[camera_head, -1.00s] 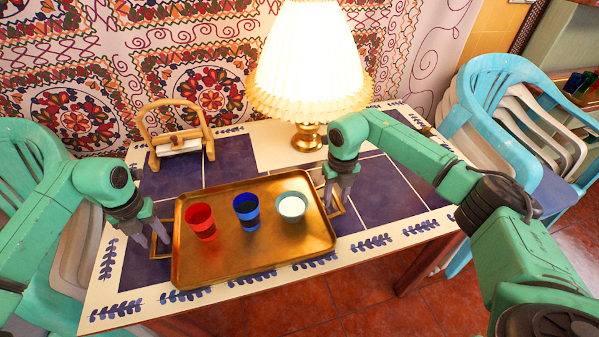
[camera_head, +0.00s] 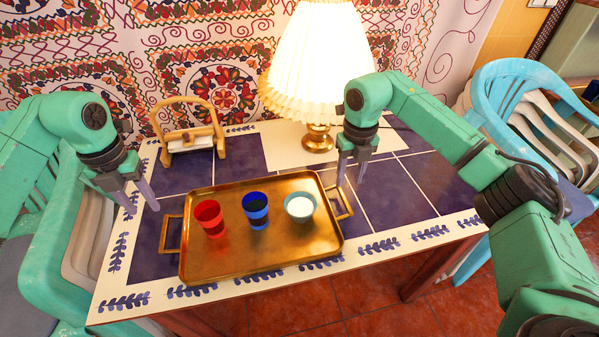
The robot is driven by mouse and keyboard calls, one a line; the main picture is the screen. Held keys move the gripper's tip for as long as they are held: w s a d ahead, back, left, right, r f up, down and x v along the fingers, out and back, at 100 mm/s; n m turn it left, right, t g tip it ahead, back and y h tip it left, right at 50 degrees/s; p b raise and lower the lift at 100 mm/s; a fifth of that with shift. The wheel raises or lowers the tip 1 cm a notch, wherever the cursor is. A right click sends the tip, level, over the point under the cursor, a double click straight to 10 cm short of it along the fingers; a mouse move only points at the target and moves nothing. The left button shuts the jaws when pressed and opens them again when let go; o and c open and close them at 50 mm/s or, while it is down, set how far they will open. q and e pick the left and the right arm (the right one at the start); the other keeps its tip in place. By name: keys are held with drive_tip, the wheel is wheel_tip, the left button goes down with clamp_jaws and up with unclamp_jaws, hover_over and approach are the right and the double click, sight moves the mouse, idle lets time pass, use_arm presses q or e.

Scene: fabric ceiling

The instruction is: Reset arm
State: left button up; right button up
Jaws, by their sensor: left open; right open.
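My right gripper (camera_head: 350,178) is open and empty, above the table just right of the tray's right handle. The brass tray (camera_head: 262,262) lies on the table with a handle at each side, both clear of the fingers. On the tray stand a red cup (camera_head: 210,218), a blue cup (camera_head: 256,210) and a light blue bowl with white contents (camera_head: 300,207), all upright.
A lit lamp (camera_head: 318,75) stands at the back of the tiled table (camera_head: 400,195), close behind my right gripper. A wooden holder (camera_head: 190,135) stands at the back left. Chairs flank the table, a green one (camera_head: 60,265) left and a blue one (camera_head: 510,85) right. The table's right part is free.

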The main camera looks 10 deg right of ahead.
drive_tip(key=shift+r, duration=1.55)
drive_tip(key=shift+r, duration=0.1)
